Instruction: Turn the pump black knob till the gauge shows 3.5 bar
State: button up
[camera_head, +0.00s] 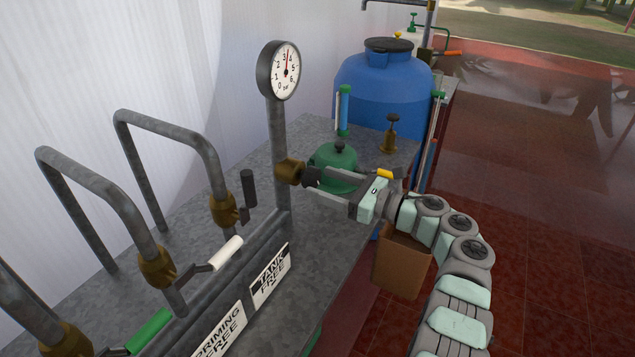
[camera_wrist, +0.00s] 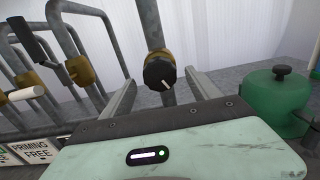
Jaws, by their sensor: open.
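The black knob (camera_wrist: 160,72) sits on a brass fitting on the grey vertical pipe, with a pale pointer mark on its face. In the head view the knob (camera_head: 311,176) is at the tips of my gripper (camera_head: 318,184). In the wrist view my gripper (camera_wrist: 161,88) is open, one finger on each side of the knob, with gaps showing. The gauge (camera_head: 286,71) tops the same pipe, with a white dial and a red needle pointing nearly straight up, between about 3 and 4. Its exact reading is too small to tell.
A green round vessel (camera_head: 334,168) stands just behind my gripper and shows at right in the wrist view. A brass valve (camera_head: 390,134) and blue tank (camera_head: 375,88) are farther back. Pipes with lever valves (camera_head: 224,207) stand left. A cardboard box (camera_head: 402,262) is below my arm.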

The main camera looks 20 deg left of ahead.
jog(key=shift+w+a, duration=0.25)
jog(key=shift+a, duration=1)
jog(key=shift+c, duration=0.4)
jog(key=c, duration=1.3)
jog(key=shift+s+f+m+b, duration=0.1)
jog(key=shift+f+m+b, duration=0.05)
jog(key=shift+m+b, duration=0.55)
jog(key=shift+m, duration=0.4)
